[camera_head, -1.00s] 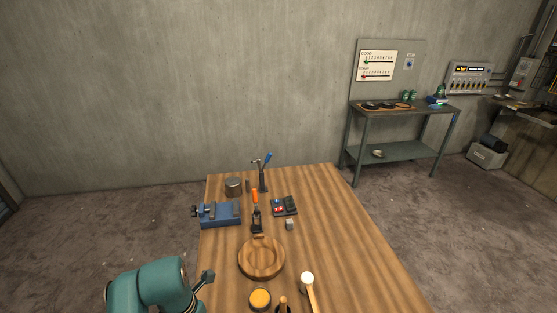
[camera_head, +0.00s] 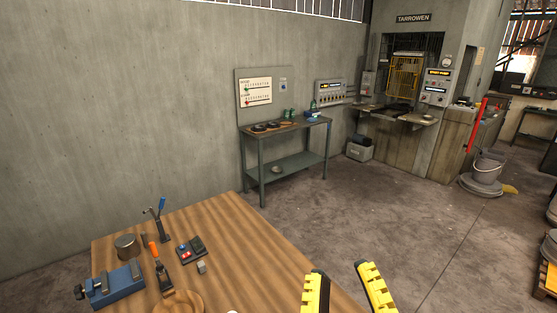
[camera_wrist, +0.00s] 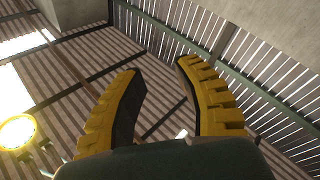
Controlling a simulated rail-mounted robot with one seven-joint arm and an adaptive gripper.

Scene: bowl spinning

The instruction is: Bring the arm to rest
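My gripper (camera_head: 347,289) shows at the bottom of the head view, its yellow ribbed fingers pointing up, apart and empty. It is by the right edge of the wooden table (camera_head: 223,238). In the wrist view my gripper (camera_wrist: 160,85) is also open, with nothing between the fingers, and faces the slatted roof and wall. The rest of my arm is out of the head view. The round wooden board (camera_head: 180,303) is cut off by the lower edge of the head view.
On the table are a blue vise (camera_head: 115,286), a metal tin (camera_head: 125,246), a tool stand (camera_head: 160,222), an orange-handled tool (camera_head: 155,252) and a dark case (camera_head: 191,250). A green metal bench (camera_head: 285,165) stands by the wall. Open floor lies right of the table.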

